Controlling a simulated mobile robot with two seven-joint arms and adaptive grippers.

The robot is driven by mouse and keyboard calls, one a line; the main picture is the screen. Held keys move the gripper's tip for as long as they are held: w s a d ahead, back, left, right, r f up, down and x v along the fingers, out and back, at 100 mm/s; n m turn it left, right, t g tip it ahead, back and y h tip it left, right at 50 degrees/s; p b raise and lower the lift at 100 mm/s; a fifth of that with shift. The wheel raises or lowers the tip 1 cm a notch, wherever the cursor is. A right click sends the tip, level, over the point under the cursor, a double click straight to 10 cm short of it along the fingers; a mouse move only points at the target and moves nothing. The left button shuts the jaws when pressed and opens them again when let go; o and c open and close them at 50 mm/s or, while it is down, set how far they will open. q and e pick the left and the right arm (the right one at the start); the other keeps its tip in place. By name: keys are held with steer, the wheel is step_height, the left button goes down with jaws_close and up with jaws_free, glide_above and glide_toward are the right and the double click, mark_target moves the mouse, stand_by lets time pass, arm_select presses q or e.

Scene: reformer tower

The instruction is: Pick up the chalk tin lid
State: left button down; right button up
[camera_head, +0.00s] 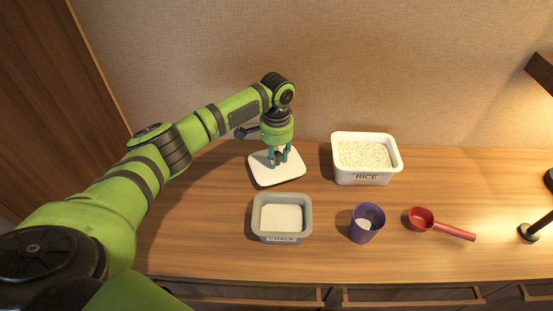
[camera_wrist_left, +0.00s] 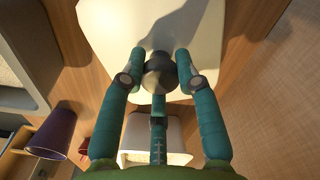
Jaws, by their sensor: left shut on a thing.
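The chalk tin lid (camera_head: 264,176) is a flat white plate with a dark round knob (camera_wrist_left: 160,76) in its middle. It lies level at the back of the wooden counter; I cannot tell whether it is touching the wood. My left gripper (camera_head: 278,159) points down over it, its teal fingers shut on the knob. The fingers also show around the knob in the left wrist view (camera_wrist_left: 160,72). The grey chalk tin (camera_head: 281,238), labelled CHALK, stands open in front of the lid with pale contents. My right gripper is not in view.
A white RICE tub (camera_head: 364,179), open and full, stands right of the lid. A purple cup (camera_head: 367,222) and a red scoop (camera_head: 447,229) are in front right. A black stand (camera_head: 530,232) is at the far right. The wall is close behind the lid.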

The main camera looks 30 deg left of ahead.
arm_select(q)
steer(key=w+d+r+p, duration=0.2)
steer(key=d+r, duration=0.6)
steer(key=d, duration=0.3)
steer(key=shift+d, duration=0.25)
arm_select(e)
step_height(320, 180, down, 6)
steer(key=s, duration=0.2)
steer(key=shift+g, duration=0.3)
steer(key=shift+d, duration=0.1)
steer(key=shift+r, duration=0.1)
arm_select(q)
steer(key=r+p, duration=0.2)
steer(key=p, duration=0.1)
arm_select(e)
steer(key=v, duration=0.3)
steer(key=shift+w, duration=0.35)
arm_select(q)
steer(key=shift+f, duration=0.1)
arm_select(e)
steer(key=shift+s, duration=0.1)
